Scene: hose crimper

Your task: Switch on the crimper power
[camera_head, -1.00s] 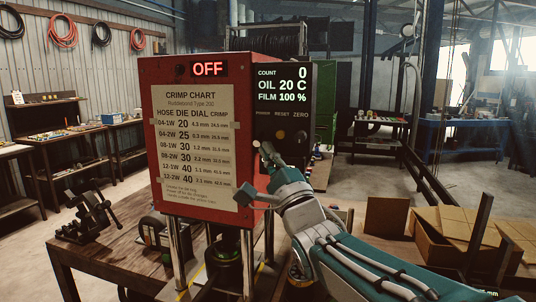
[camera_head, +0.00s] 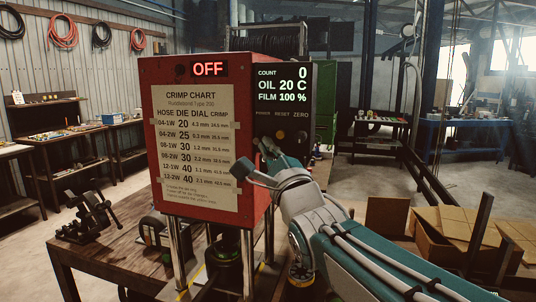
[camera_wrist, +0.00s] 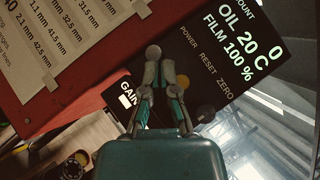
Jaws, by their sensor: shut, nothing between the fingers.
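The crimper (camera_head: 160,110) is a red box on metal legs, with a lit red OFF display (camera_head: 208,69) on its front. Its dark side panel (camera_head: 301,124) reads COUNT 0, OIL 20 C, FILM 100 %, above the labels POWER, RESET and ZERO. My gripper (camera_head: 263,146) is shut and empty, its fingertips in front of the panel's lower left part. In the wrist view my gripper (camera_wrist: 154,62) covers the spot below the POWER label (camera_wrist: 188,37), hiding the power button. An amber button (camera_wrist: 183,82) and a dark button (camera_wrist: 205,113) show to its right. I cannot tell whether the fingertips touch the panel.
The crimper stands on a wooden bench (camera_head: 105,253) with a black vise-like tool (camera_head: 90,217) at left. Cardboard boxes (camera_head: 440,238) lie at right. A GAIN label (camera_wrist: 128,90) sits below the panel buttons. Open floor lies behind at right.

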